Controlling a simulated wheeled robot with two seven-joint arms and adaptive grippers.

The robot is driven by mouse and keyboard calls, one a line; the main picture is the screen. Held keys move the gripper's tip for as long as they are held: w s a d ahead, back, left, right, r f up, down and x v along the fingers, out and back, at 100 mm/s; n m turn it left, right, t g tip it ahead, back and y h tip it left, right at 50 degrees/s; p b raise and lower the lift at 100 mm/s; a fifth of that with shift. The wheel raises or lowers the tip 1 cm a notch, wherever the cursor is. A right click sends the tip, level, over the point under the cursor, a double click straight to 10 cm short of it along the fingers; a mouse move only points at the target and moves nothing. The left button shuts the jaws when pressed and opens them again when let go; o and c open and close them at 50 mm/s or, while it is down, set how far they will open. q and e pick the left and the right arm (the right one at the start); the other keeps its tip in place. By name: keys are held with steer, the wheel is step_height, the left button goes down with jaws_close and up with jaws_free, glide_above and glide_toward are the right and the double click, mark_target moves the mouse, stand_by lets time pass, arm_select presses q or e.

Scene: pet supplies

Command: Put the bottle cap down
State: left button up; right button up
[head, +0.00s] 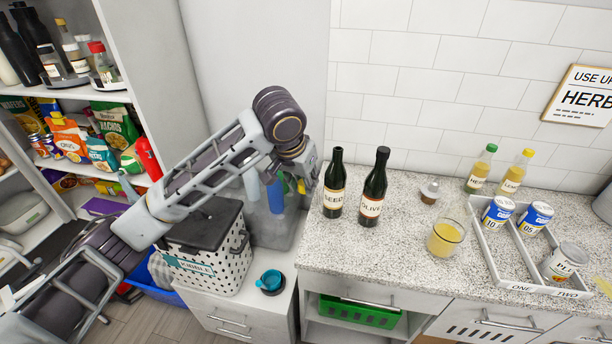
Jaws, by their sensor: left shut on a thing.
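My left gripper (309,181) hangs over the left end of the speckled counter, just left of the dark bottle labelled SEED (334,184). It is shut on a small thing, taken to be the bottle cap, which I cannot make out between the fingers. The SEED bottle stands upright. The dark bottle labelled OLIVE (373,188) stands upright to its right with a dark top. My right gripper is not in view.
The counter (400,238) is clear in front of the bottles. A spotted KIBBLE bin (208,262) and a teal cup (271,281) are lower left.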

arm_select(q)
steer(key=s+a+f+m+g+h, duration=0.2)
steer(key=f+m, duration=0.6)
steer(key=m, duration=0.4)
steer(key=shift+s+a+f+g+h, duration=0.15)
steer(key=shift+s+a+g+h, duration=0.2)
steer(key=shift+a+g, duration=0.55)
steer(key=shift+w+a, duration=0.1)
stand_by(0.7)
